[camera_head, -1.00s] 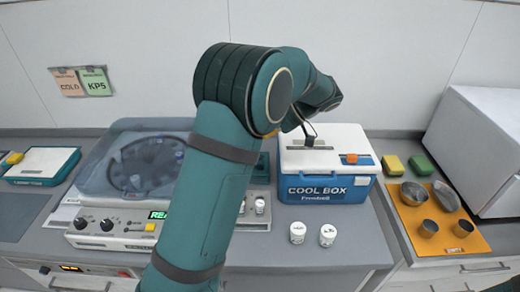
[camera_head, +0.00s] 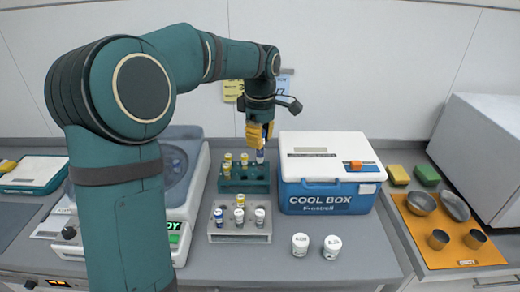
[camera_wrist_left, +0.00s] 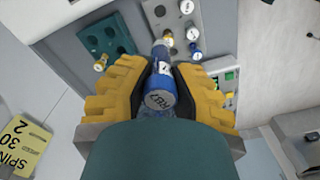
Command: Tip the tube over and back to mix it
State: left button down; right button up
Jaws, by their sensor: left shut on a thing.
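My left gripper (camera_head: 260,131) has yellow fingers and points down above the green rack. It is shut on a tube (camera_head: 260,156) with a blue cap. In the left wrist view the tube (camera_wrist_left: 160,90) sits between the yellow fingers (camera_wrist_left: 160,85), its round labelled cap facing the camera. In the head view the tube hangs just above or at the back right of the green rack (camera_head: 245,186); I cannot tell whether it touches. My right gripper is not in view.
A grey rack (camera_head: 225,238) with several capped tubes stands in front of the green rack. The cool box (camera_head: 325,200) is close on the right. Two white jars (camera_head: 300,244) stand in front of it. The centrifuge (camera_head: 188,200) is partly behind my arm.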

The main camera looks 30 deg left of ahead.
pick_arm(q)
jog(key=g+y+p, duration=0.1)
jog(key=y+p, duration=0.1)
jog(key=p, duration=0.1)
jog(key=g+y+p, duration=0.2)
jog(key=y+p, duration=0.1)
jog(key=shift+d+r+y+p, duration=0.1)
jog(key=shift+r+y+p, duration=0.1)
jog(key=shift+y+p, duration=0.1)
jog(key=shift+f+g+y+p, duration=0.15)
jog(key=shift+g+y+p, duration=0.3)
jog(key=shift+g+y, duration=0.95)
jog(key=shift+y, duration=0.7)
jog(key=g+y, duration=0.2)
jog(key=y, duration=0.1)
jog(key=shift+f, duration=0.15)
jog(key=shift+g+y, duration=0.6)
jog(key=shift+y, duration=0.2)
